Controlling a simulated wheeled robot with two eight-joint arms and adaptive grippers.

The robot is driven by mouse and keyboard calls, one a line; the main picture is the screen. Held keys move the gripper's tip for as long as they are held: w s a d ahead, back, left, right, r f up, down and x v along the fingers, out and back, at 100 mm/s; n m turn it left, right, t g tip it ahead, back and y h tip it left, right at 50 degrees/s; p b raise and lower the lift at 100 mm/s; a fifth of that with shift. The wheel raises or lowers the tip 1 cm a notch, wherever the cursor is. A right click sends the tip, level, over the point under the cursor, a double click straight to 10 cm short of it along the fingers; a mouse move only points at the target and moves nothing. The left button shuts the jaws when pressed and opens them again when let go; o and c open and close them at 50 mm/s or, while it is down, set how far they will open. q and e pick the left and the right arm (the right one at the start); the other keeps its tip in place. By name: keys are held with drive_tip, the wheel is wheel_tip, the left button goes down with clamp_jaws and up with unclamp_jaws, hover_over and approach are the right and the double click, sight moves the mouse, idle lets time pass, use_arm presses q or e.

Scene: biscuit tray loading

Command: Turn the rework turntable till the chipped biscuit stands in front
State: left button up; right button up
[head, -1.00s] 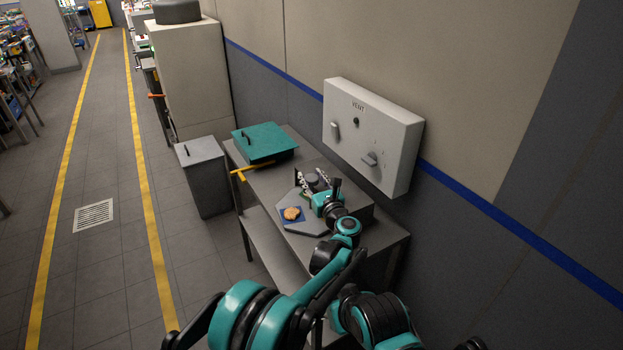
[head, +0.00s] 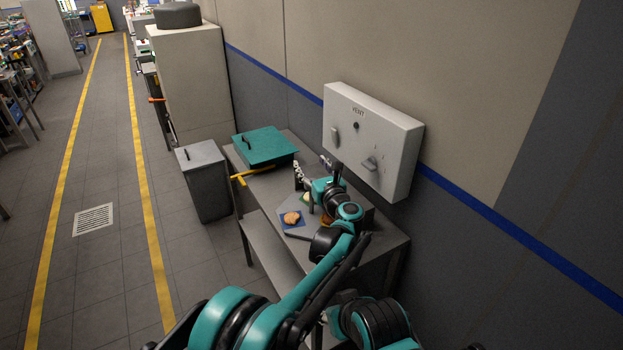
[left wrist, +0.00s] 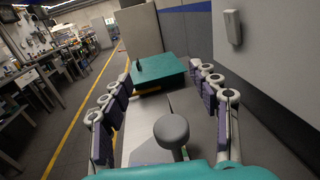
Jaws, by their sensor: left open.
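The turntable (head: 298,232) is a grey angular plate on the metal table. A tan biscuit (head: 291,217) lies on a blue pad on its front-left part; whether it is chipped is too small to tell. An orange-brown thing (head: 327,220) shows partly behind my left arm, perhaps another biscuit. My left gripper (head: 312,171) is open above the turntable's far side. In the left wrist view, a round grey knob (left wrist: 171,131) stands between the spread fingers of the gripper (left wrist: 161,78), close to the palm, with no clear contact. My right gripper is out of view.
A teal lidded box (head: 265,146) sits at the table's far end, with a yellow bar (head: 250,174) by its front. A grey bin (head: 203,180) stands left of the table. A white VENT box (head: 372,140) hangs on the wall right of my arm.

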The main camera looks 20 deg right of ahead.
use_arm(q)
drive_tip(key=shift+r, duration=1.8)
drive_tip(key=shift+r, duration=0.1)
drive_tip(key=s+a+r+m+t+h, duration=0.1)
drive_tip(key=s+a+r+m+h, duration=0.15)
drive_tip(key=a+r+m, duration=0.35)
drive_tip(key=s+a+r+m+h, duration=0.1)
drive_tip(key=a+r+m+h, duration=0.2)
drive_tip(key=a+r+m, duration=0.3)
drive_tip(key=s+a+m+g+h, duration=0.2)
drive_tip(key=s+a+m, duration=0.25)
drive_tip(key=m, duration=0.45)
drive_tip(key=s+a+f+m+g+y, duration=0.3)
drive_tip(key=s+a+f+m+g, duration=0.2)
drive_tip(key=s+a+f, duration=0.8)
drive_tip(key=s+a+f+m+g+y, duration=0.3)
drive_tip(key=s+a+f+m, duration=0.7)
drive_tip(key=s, duration=0.8)
drive_tip(key=a+f+g, duration=0.2)
drive_tip(key=a+f, duration=0.1)
drive_tip(key=shift+s+a+f+m, duration=0.25)
drive_tip(key=shift+a+f+m, duration=0.05)
drive_tip(key=shift+a, duration=0.1)
